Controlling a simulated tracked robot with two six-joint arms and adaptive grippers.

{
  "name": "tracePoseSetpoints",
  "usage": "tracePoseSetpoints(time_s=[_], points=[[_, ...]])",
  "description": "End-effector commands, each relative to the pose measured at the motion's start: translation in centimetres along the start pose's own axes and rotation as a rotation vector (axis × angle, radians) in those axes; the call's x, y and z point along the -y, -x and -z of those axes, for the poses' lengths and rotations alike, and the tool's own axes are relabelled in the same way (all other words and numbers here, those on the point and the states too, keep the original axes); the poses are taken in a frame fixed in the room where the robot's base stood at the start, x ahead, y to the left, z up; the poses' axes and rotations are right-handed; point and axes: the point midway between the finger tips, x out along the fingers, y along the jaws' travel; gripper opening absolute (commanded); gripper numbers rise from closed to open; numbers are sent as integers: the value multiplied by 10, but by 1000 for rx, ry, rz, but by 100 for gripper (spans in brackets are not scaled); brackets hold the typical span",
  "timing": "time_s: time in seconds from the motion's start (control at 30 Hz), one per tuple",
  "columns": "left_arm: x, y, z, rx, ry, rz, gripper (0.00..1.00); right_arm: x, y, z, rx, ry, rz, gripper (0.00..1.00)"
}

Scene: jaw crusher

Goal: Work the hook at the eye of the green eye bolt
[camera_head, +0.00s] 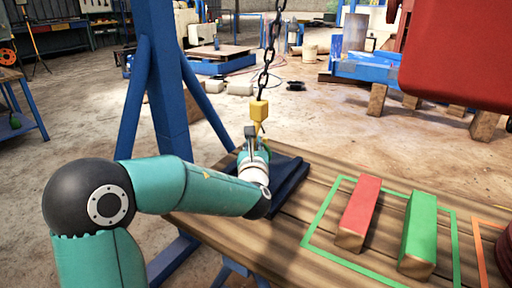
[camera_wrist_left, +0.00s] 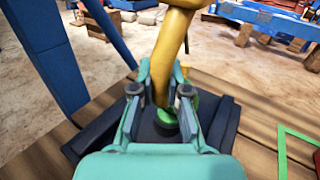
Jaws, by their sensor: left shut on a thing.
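The yellow hook (camera_head: 259,110) hangs from a dark chain (camera_head: 268,58) above the far left end of the wooden table. My left gripper (camera_head: 254,138) reaches in from the left and is shut on the hook. In the left wrist view the hook's shank (camera_wrist_left: 174,45) slants down between the two fingers of my left gripper (camera_wrist_left: 160,92). Part of the green eye bolt (camera_wrist_left: 167,118) shows low between the fingers, just below the hook. The fingers and hook hide much of the eye, so I cannot tell whether the hook's tip is through it. My right gripper is not in view.
The wooden table (camera_head: 285,235) carries a dark block (camera_head: 288,172) under my left gripper. A red bar (camera_head: 360,208) and a green bar (camera_head: 419,230) lie right of it. A blue post (camera_head: 160,80) stands left, and a red machine body (camera_head: 455,55) overhangs at right.

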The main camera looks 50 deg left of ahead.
Motion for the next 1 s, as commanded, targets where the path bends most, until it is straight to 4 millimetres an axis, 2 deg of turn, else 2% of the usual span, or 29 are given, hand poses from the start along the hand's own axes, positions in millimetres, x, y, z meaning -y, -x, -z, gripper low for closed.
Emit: tracePoseSetpoints(time_s=[0.33,0.37,0.53,0.83,1.0], points=[[1,-2,-6,9,2,-1,0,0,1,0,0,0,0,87],[1,-2,-6,9,2,-1,16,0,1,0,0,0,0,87],[1,-2,-4,6,1,-1,43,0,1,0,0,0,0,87],[1,-1,-2,2,0,0,43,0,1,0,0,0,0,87],[2,11,-3,2,0,2,43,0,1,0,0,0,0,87]])
